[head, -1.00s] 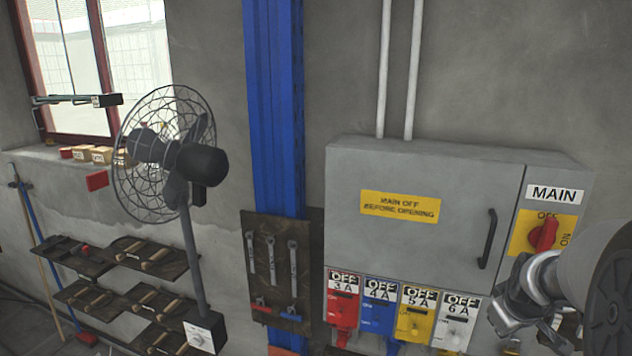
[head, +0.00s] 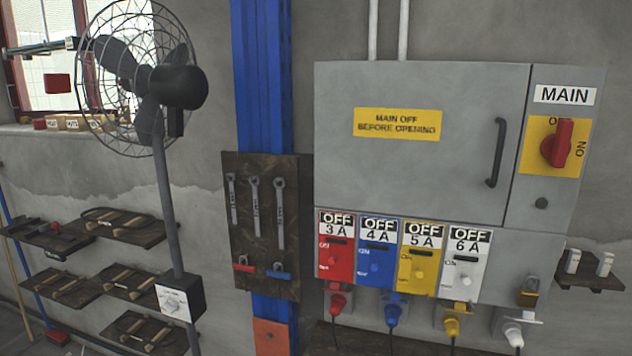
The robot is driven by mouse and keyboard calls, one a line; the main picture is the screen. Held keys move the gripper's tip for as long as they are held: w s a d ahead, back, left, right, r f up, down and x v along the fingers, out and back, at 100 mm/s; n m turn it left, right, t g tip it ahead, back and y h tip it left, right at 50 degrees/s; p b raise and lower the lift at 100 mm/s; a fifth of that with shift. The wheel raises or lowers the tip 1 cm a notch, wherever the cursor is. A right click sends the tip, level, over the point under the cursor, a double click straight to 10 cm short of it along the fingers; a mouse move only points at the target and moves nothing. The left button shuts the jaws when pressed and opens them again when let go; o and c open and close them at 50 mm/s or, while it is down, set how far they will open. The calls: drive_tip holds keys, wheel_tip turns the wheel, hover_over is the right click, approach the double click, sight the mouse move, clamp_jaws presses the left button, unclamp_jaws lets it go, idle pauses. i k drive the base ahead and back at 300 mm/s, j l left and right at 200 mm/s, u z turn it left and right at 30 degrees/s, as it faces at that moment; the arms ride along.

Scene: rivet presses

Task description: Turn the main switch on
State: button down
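The main switch (head: 558,145) is a red knob on a yellow plate (head: 532,160) under a white MAIN label (head: 564,94). It is on the right part of the grey electrical cabinet (head: 420,175). Its handle stands roughly upright, its top covering part of the OFF lettering. The ON lettering (head: 581,149) at the right of the plate is uncovered. My gripper is not in view now, so its state does not show. Nothing touches or hides the switch.
Red, blue, yellow and white OFF-labelled switches (head: 400,250) with plugs line the cabinet's bottom. A black door handle (head: 497,152) sticks out left of the main switch. A padlock (head: 528,291) hangs below. A fan (head: 150,85) stands left; a small shelf (head: 590,280) is right.

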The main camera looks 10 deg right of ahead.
sight(555, 147)
drive_tip(key=z, duration=1.45)
